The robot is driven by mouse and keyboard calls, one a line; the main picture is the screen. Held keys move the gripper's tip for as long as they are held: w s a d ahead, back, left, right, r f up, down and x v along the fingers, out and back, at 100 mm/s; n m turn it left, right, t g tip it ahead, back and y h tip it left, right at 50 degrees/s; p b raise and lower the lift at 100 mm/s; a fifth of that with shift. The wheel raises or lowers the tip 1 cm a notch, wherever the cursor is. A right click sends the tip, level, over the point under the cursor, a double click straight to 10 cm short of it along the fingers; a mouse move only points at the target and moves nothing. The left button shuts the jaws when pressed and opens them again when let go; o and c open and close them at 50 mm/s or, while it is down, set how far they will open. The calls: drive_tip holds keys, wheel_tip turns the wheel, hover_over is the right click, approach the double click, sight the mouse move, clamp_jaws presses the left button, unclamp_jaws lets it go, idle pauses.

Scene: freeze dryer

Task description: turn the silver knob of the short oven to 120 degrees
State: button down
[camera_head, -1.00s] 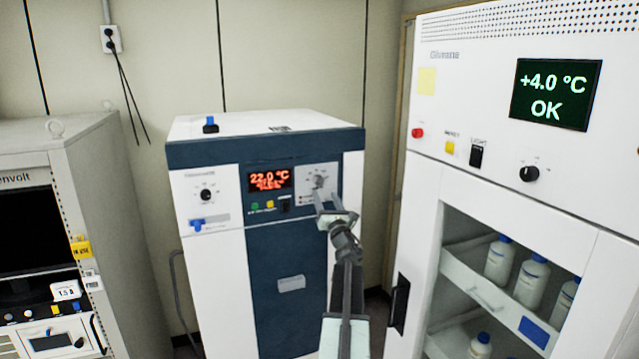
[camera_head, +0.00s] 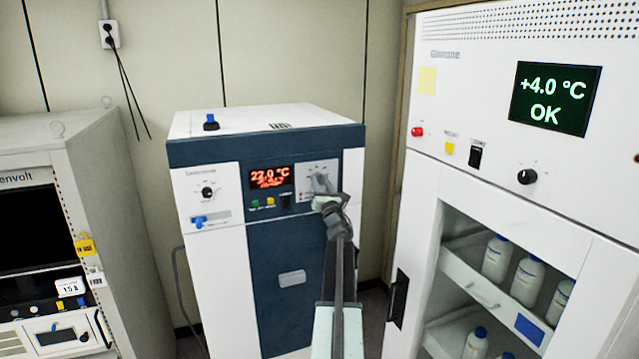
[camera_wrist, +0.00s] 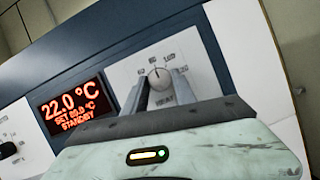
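The short oven (camera_head: 291,279) is white and dark blue, with a red display (camera_head: 270,177) reading 22.0 °C; the wrist view display (camera_wrist: 75,104) adds SET 80.0 °C and STANDBY. The silver knob (camera_wrist: 160,79) sits on a pale dial plate with printed numbers, its pointer turned roughly upward. My gripper (camera_wrist: 162,92) is open, with one finger on each side of the knob; I cannot tell whether they touch it. In the head view my gripper (camera_head: 321,184) is at the dial plate and largely hides the knob.
A tall white fridge (camera_head: 480,150) with bottles stands close on the right. A grey cabinet (camera_head: 120,200) stands at the left.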

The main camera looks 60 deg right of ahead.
drive_tip(key=shift+w+r, duration=0.1)
drive_tip(key=shift+r, duration=0.05)
drive_tip(key=shift+m, duration=0.5)
drive_tip(key=shift+r+m+g+h+p, duration=0.1)
drive_tip(key=shift+m+g+h+p, duration=0.3)
drive_tip(key=shift+m, duration=0.5)
drive_tip(key=m+g+p, duration=0.1)
drive_tip(key=m, duration=0.2)
drive_tip(key=m+g+h+p, duration=0.1)
drive_tip(key=m, duration=0.2)
drive_tip(key=shift+w+a+r+g, duration=0.1)
drive_tip(key=shift+a+r+g, duration=0.1)
drive_tip(key=shift+g, duration=0.2)
drive_tip(key=m+g+p, duration=0.2)
drive_tip(key=m+p, duration=0.1)
drive_tip(key=m, duration=0.2)
drive_tip(key=shift+r, duration=0.1)
drive_tip(key=shift+m+g+y+p, duration=0.3)
drive_tip(key=shift+m+g+p, duration=0.2)
drive_tip(key=shift+m+p, duration=0.6)
drive_tip(key=shift+f+m, duration=0.2)
drive_tip(key=shift+m, duration=0.3)
